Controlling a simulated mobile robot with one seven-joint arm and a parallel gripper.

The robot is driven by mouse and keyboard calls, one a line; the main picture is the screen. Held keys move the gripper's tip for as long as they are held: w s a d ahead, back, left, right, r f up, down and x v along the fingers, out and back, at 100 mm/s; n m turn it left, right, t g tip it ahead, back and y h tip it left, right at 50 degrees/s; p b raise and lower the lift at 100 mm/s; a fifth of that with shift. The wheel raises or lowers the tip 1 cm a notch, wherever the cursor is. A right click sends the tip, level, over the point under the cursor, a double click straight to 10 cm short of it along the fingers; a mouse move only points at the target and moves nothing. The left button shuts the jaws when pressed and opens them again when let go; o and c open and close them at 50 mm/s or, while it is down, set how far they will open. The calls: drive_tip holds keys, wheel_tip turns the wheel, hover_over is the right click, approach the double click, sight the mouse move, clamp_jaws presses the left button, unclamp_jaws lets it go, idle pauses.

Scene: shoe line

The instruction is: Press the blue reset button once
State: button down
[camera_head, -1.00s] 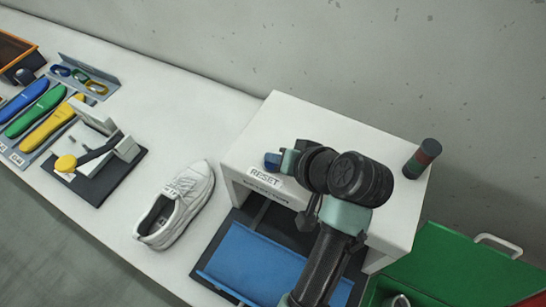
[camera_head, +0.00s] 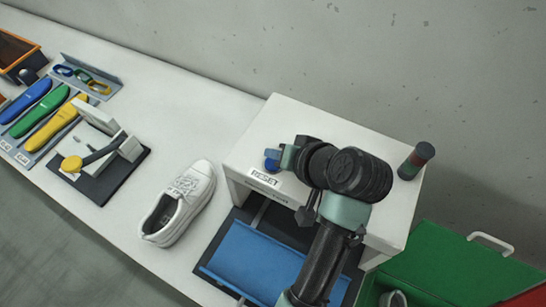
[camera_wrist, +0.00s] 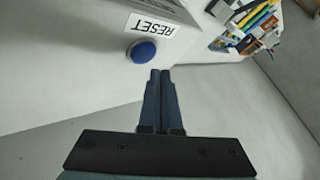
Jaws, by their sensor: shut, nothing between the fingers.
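The blue reset button (camera_head: 271,164) is a round knob on the white detector box (camera_head: 330,128), beside the RESET label (camera_head: 264,178). In the wrist view the button (camera_wrist: 144,52) shows as a dome just left of and beyond my fingertips. My gripper (camera_wrist: 160,74) is shut and empty, with its two dark fingers together. A gap shows between the fingertips and the button in that view; I cannot tell its depth. In the head view my gripper (camera_head: 288,156) is close to the button's right, partly hidden by my wrist.
A white shoe (camera_head: 180,203) lies left of the box. A blue plate (camera_head: 250,262) lies at the box's opening. A dark and red cylinder (camera_head: 416,160) stands on the box's right side. A lever press (camera_head: 105,155) and coloured insoles (camera_head: 50,130) are further left.

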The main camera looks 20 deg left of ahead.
drive_tip(key=shift+r+p, duration=1.95)
drive_tip(key=shift+r, duration=0.25)
